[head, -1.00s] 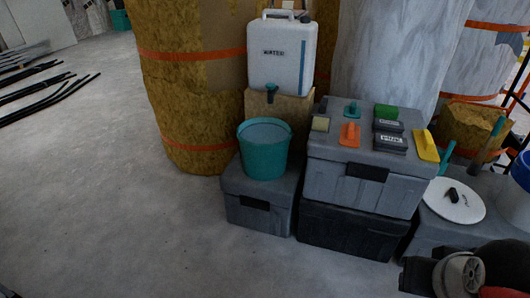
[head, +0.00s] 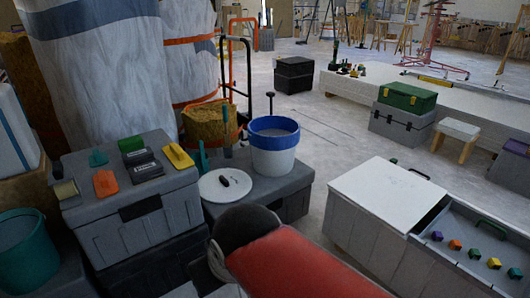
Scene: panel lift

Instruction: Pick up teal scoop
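A second teal tool (head: 202,158) stands upright between that case and the white round lid. Both are small here, and I cannot tell for certain which one is the scoop. My red arm crosses the bottom middle of the view, in front of the lower part of the grey boxes. My gripper does not show.
The grey case (head: 133,192) also bears yellow, green, orange and dark tools. A white lid (head: 225,185) and a blue-rimmed white bucket (head: 274,158) rest on the box beside it. A teal bucket (head: 28,262) is at left.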

